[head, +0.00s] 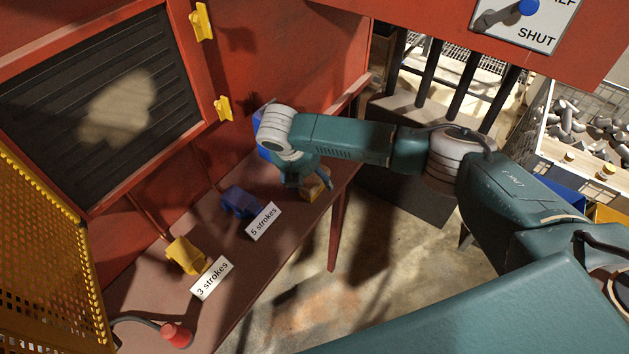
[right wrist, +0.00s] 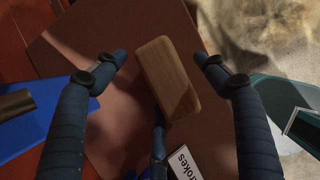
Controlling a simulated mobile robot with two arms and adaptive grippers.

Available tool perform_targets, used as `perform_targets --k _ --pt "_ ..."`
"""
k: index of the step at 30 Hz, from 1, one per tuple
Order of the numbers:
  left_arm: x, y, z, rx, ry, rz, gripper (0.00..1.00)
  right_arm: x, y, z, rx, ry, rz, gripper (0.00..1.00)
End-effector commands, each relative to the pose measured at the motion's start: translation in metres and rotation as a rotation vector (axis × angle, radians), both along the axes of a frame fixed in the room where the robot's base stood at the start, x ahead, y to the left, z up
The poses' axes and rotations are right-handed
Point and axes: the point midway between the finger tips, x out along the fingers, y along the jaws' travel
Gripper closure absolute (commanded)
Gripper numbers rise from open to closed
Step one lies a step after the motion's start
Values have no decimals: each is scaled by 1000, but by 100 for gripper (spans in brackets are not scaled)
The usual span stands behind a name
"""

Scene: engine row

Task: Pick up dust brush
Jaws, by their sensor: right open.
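A light wooden block, which looks like the dust brush (right wrist: 168,78), lies on the red-brown shelf (right wrist: 90,40) in the right wrist view. Only its wooden top shows clearly; any bristles are hidden. In the head view the brush (head: 315,189) is partly covered by my right gripper (head: 308,182). My right gripper (right wrist: 161,60) is open, with one finger on each side of the brush and visible gaps between. It holds nothing. My left gripper is not in view.
A blue part (head: 240,202) stands by the "5 strokes" label (head: 263,221), and a yellow part (head: 185,255) by the "3 strokes" label (head: 211,278). A red knob (head: 176,334) is at the near end. A red wall (head: 270,60) backs the shelf.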

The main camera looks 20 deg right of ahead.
Motion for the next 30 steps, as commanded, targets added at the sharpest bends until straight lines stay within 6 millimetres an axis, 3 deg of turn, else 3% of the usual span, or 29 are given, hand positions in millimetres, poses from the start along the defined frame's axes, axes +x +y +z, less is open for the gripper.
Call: perform_targets --k 6,14,26,30 --pt "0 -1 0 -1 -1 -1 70 0 0 0 0 0 0 28" --pt "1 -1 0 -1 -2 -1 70 0 0 0 -1 1 0 79" --pt "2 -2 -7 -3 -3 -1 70 1 -1 2 -1 -2 -1 79" --pt "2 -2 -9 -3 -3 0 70 1 0 20 1 -3 -1 79"
